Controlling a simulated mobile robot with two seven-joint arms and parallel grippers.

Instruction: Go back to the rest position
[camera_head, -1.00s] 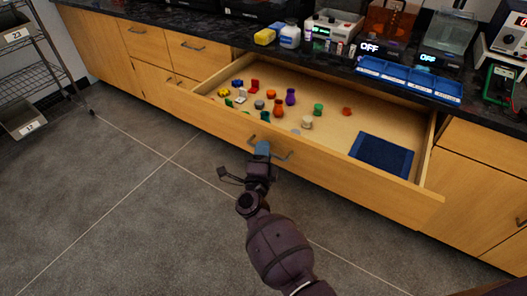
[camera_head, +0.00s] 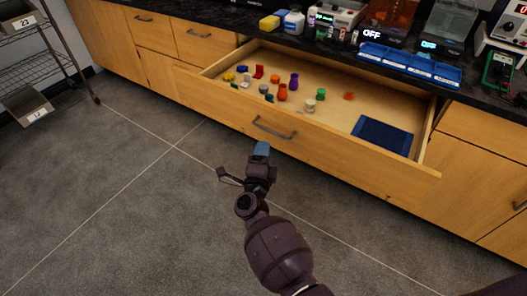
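My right gripper (camera_head: 243,166) is in front of the open drawer, short of its handle (camera_head: 274,129). Its two fingers are spread wide apart with nothing between them. One fingertip is blue-grey and lies near the handle in the picture, with floor behind it. The drawer (camera_head: 330,154) is pulled well out and holds several small coloured pieces and a dark blue mat (camera_head: 383,134). My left gripper does not show.
The dark counter (camera_head: 228,16) above carries a blue tray (camera_head: 410,66), bottles and devices. A wire rack (camera_head: 36,62) with bins stands at the far left. The grey floor (camera_head: 110,200) at the left is clear.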

